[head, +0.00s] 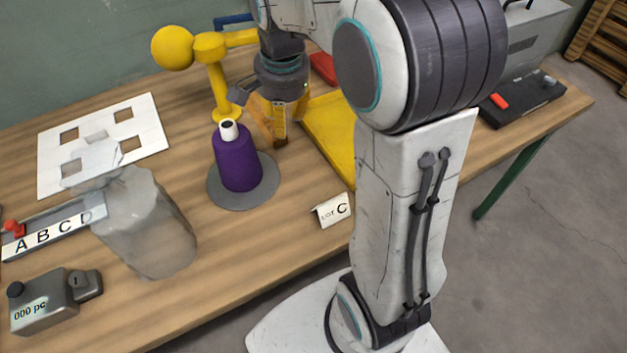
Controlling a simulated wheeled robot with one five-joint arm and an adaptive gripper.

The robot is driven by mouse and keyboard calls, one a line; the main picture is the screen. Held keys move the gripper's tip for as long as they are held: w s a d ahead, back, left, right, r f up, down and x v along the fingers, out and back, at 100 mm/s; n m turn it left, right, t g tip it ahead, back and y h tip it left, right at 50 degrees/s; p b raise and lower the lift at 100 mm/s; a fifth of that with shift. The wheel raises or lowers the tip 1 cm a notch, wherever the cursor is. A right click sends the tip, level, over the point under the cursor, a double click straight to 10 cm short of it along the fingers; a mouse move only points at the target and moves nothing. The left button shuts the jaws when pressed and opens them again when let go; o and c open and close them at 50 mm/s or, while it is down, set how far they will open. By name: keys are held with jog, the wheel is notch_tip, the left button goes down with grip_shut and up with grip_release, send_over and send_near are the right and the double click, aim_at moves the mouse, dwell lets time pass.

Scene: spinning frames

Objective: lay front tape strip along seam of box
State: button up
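My gripper (270,112) points down over the table, behind the purple cone. A dark finger part shows on its left; the other side and the fingertips are hard to make out. An orange-brown piece (262,122) with a yellow marked strip (280,121) shows right below the gripper. I cannot tell whether this piece is the box, a tape strip or part of the gripper, nor whether it is held. No clear box seam or separate tape strip shows. My arm hides part of the table to the right.
A purple cone (238,165) on a grey disc (215,190) stands in front of the gripper. A yellow stand (217,80) with a ball is close on its left, a yellow tray (335,135) on its right. A cloudy grey bag-like object (150,225) and a "C" card (333,210) stand nearer.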

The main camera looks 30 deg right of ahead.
jog(key=s+a+r+n, duration=0.1)
jog(key=s+n, duration=0.5)
jog(key=s, duration=0.4)
jog(key=shift+a+n+t, duration=0.3)
jog(key=shift+a+t, duration=0.1)
jog(key=shift+o, duration=0.5)
jog(key=s+f+n, duration=0.1)
jog(key=s+n, duration=0.4)
jog(key=s, duration=0.2)
jog(key=shift+a+f+t, duration=0.3)
jog(key=shift+a+f, duration=0.05)
jog(key=shift+f, duration=0.05)
jog(key=shift+o, duration=0.6)
jog(key=shift+s+f+n, duration=0.25)
jog(key=shift+s+n, duration=0.25)
jog(key=shift+s, duration=0.05)
jog(key=shift+a, duration=0.1)
